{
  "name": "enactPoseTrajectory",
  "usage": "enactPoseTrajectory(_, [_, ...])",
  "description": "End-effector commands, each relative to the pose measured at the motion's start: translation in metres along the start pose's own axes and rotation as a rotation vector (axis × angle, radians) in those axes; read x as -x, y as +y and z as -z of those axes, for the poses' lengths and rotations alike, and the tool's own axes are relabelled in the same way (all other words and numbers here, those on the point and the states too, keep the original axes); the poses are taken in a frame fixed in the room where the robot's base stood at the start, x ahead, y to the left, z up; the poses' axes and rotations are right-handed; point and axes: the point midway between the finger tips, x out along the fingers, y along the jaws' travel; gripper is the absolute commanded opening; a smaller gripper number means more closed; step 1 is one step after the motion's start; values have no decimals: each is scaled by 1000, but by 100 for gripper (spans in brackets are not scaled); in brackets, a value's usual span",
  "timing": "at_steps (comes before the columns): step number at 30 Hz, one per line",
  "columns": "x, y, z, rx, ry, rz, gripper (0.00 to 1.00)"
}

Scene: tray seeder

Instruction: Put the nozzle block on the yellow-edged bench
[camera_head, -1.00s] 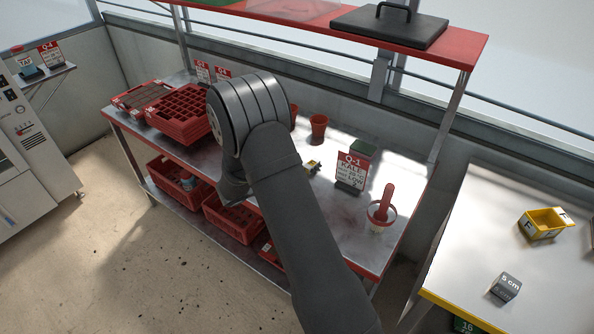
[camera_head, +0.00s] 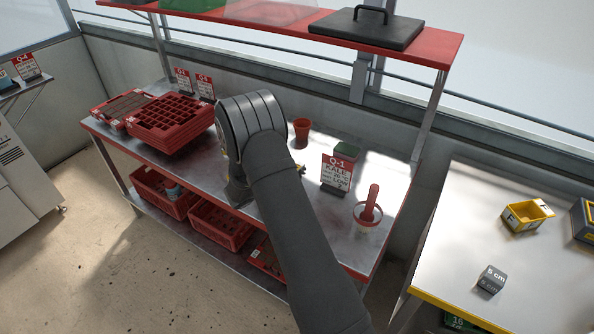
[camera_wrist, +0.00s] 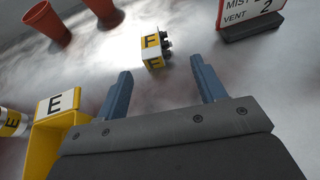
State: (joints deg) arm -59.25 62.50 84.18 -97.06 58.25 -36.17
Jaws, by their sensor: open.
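The nozzle block seems to be the small yellow and black piece marked E, with dark knobs on one side (camera_wrist: 155,50). It lies on the metal top of the red-edged bench (camera_head: 345,235). In the head view only a bit of it (camera_head: 300,169) shows beside my arm. My gripper (camera_wrist: 161,68) is open and empty; in the wrist view the block lies ahead of the fingertips, between their lines and apart from them. My arm hides the gripper in the head view. The yellow-edged bench (camera_head: 450,240) stands at the right.
A yellow bin marked E (camera_wrist: 60,125) lies left of my gripper. A Q-1 sign (camera_head: 336,172), a red pot (camera_head: 301,133) and a red-handled tool in a round container (camera_head: 369,210) stand nearby. The yellow-edged bench holds a yellow bin (camera_head: 525,215) and a grey cube (camera_head: 491,280), with clear top around them.

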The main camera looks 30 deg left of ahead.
Motion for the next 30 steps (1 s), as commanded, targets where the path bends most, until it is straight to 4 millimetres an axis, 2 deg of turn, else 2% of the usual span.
enactPoseTrajectory(1, [-12,-1,1,0,0,3,64])
enactPoseTrajectory(4, [-28,-1,0,0,1,2,64])
enactPoseTrajectory(13, [-51,2,-3,-3,0,1,64])
enactPoseTrajectory(21, [-88,6,-9,0,1,0,64])
enactPoseTrajectory(30, [-94,7,-10,0,0,-2,64])
